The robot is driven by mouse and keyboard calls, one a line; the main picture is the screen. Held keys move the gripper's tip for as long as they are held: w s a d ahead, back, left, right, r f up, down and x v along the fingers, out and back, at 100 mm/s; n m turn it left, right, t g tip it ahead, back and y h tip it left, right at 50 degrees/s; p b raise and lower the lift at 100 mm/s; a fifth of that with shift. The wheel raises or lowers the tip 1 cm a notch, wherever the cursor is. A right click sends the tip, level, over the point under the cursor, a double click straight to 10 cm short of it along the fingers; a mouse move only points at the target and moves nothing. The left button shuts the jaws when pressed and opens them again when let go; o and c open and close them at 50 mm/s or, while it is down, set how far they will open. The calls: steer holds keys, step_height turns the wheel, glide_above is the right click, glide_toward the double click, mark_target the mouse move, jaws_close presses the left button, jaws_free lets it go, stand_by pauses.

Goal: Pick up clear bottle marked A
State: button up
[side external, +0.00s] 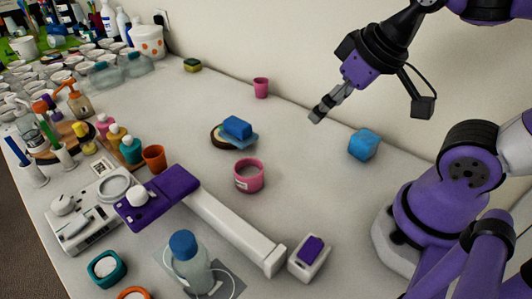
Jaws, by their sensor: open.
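A clear bottle (191,271) with a blue cap stands upright on a grey pad at the near edge of the table. No letter A is readable on it from here. Other clear containers (105,75) lie or stand at the far left, too small to read. My gripper (319,114) hangs in the air near the back wall at the upper right, far from the blue-capped bottle. Its jaws are open with nothing between them.
A long white and purple device (233,226) lies behind and right of the bottle. Pink cup (249,177), blue sponge (237,127) and blue cube (364,144) are spread over the table. Pump bottles and cups crowd the left. The table centre right is clear.

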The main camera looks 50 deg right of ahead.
stand_by(0.3)
steer(key=o, duration=0.4)
steer(key=shift+c, duration=0.2)
steer(key=m+g, duration=0.1)
steer(key=g, duration=0.5)
glide_above(187, 241)
step_height(187, 241, down, 2)
steer(key=shift+w+d, duration=0.1)
steer(key=shift+d, duration=0.05)
step_height(187, 241, down, 5)
steer(key=shift+r, duration=0.15)
steer(key=shift+w+a+f, duration=0.1)
steer(key=shift+a+f, duration=0.1)
steer(key=shift+f, duration=1.2)
steer(key=shift+w+a+f, duration=0.1)
steer(key=shift+a+f, duration=0.05)
steer(key=shift+f, duration=1.25)
